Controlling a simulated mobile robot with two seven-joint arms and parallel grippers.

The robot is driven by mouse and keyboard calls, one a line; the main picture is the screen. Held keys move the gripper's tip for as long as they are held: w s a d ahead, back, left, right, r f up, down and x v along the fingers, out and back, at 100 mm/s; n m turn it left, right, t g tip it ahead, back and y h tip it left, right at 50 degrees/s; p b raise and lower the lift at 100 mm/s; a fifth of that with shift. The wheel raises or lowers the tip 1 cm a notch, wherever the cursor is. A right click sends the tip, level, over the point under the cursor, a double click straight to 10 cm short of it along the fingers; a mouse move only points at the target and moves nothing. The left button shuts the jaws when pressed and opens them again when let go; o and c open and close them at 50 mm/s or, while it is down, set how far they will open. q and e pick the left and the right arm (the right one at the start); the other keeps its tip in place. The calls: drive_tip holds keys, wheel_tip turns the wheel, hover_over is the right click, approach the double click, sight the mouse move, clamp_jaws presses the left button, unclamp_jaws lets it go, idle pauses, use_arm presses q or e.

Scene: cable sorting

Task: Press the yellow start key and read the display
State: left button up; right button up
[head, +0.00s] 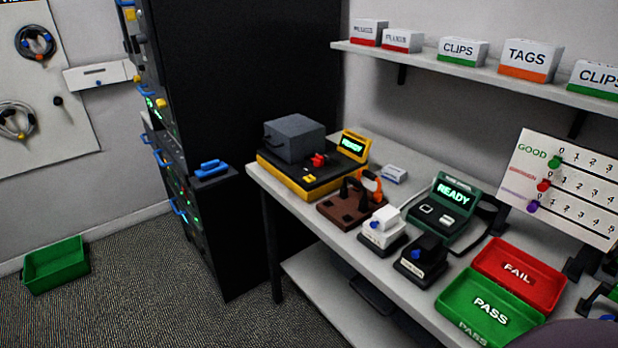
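A black and yellow tester (290,182) stands at the far left end of the workbench. A small yellow key (309,177) sits on its front top, near a red part (319,159). A grey box-shaped cover (294,138) with a handle sits on top at the left. Its tilted yellow-framed display (353,145) reads "READY" in green. A second, dark green tester (446,208) stands further right, and its display (453,192) also reads "READY". Neither of my grippers shows in the head view.
A brown stand (348,209) with an orange part, a white block unit (382,229) and a black one (420,258) stand on the bench (330,232). Red FAIL (540,289) and green PASS (457,310) trays lie at right. A black rack (230,110) borders the bench's left.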

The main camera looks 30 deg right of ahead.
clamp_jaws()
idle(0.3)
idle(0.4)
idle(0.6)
